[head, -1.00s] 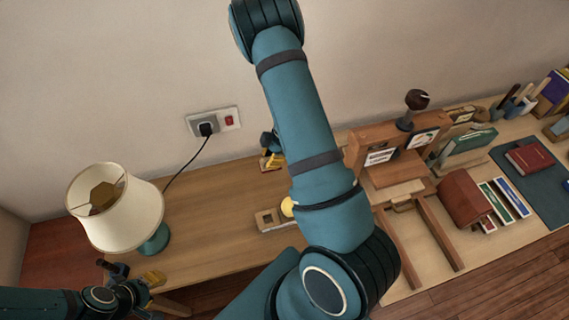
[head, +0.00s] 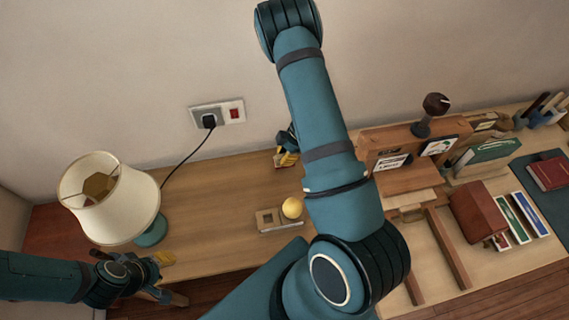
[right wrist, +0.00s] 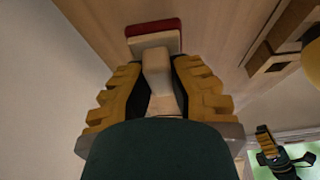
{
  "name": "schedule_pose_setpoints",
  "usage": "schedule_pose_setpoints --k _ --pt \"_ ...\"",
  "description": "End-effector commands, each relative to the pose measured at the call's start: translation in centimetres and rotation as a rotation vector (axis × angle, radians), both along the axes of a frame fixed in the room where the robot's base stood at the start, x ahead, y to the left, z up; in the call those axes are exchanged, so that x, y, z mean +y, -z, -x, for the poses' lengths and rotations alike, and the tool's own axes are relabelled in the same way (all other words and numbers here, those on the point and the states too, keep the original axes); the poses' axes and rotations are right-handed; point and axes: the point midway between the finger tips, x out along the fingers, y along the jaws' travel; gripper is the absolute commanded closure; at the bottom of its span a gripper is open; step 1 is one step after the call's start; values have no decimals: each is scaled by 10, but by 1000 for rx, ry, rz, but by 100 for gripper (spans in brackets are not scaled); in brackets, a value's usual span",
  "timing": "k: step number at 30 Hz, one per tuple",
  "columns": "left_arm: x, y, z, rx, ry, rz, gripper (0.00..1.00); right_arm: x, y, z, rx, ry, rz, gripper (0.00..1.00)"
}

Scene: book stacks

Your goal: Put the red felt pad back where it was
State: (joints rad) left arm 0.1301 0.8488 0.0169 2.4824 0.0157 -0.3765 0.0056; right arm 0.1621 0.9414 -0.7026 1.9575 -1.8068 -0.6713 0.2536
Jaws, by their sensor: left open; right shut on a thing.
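The red felt pad (right wrist: 153,27) shows as a thin red layer at the far end of a pale block with a handle (right wrist: 157,72). My right gripper (right wrist: 158,64) is shut on that handle. The pad is over or against the wooden desktop; I cannot tell whether it touches. In the head view my right gripper (head: 287,159) is at the back of the desk by the wall, and the pad is hidden there. A small wooden holder (head: 267,228) with square openings is nearer to me. My left gripper (head: 166,277) is open and empty at the desk's front left.
A yellow ball (head: 292,207) sits at the holder's right end. A lamp (head: 110,195) stands at the left, its cord running to a wall socket (head: 210,119). A wooden press (head: 405,180) and books (head: 480,211) stand at the right. Desktop between lamp and holder is clear.

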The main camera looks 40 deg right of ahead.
Motion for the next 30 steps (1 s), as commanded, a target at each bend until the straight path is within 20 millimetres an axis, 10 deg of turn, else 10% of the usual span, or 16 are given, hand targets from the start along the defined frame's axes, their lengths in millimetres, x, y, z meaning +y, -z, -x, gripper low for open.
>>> schedule_pose_setpoints --k 22,24,30 --pt "-1 11 1 3 3 -1 63 0 41 0 -1 -1 1 100" --pt "-1 11 1 3 3 -1 63 0 41 0 -1 -1 1 59" --pt "-1 11 1 3 3 0 63 0 41 0 -1 -1 1 59"
